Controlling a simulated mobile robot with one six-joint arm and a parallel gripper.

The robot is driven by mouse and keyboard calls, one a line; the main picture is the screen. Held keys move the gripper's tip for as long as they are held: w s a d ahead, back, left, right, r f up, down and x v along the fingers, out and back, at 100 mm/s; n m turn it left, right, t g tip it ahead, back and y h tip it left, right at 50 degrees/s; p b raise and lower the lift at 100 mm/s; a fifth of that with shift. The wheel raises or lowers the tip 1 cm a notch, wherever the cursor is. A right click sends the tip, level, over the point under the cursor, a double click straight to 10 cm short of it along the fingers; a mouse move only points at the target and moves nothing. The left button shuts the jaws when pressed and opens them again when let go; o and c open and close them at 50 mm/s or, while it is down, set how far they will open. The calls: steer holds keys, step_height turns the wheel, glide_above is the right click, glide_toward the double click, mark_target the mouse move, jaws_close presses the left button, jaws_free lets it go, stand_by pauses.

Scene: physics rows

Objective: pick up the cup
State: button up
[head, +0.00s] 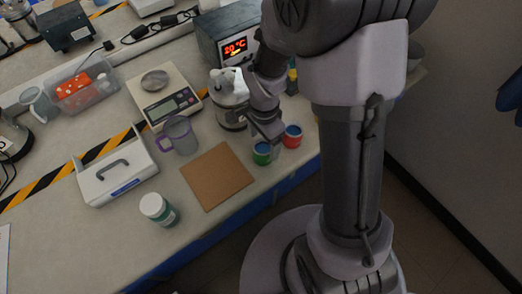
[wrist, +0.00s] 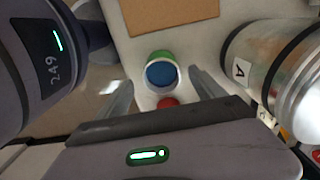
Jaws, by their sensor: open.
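A small green cup with a blue inside (head: 262,154) stands on the bench near its front edge. It also shows in the wrist view (wrist: 160,58), between and just beyond my fingers. A similar red cup (head: 292,136) stands close to its right; in the wrist view the red one (wrist: 168,102) is mostly hidden behind my gripper's body. I cannot tell which of the two is the task's cup. My gripper (head: 270,138) is open and points down above the cups. In the wrist view its fingers (wrist: 162,80) are spread with nothing held.
A brown board (head: 215,176) lies left of the cups. A metal vessel (head: 229,98) stands close behind my gripper. A purple-handled jug (head: 181,136), a scale (head: 163,97) and a green-white jar (head: 158,209) stand further left. The bench's front edge is close to the cups.

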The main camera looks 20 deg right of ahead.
mark_target(263, 152)
steer(key=f+b, duration=0.1)
steer(key=f, duration=0.2)
steer(key=f+b, duration=0.2)
steer(key=f, duration=0.2)
steer(key=shift+w, duration=0.2)
steer(key=shift+r, duration=0.2)
steer(key=shift+c, duration=0.5)
steer(key=c, duration=1.5)
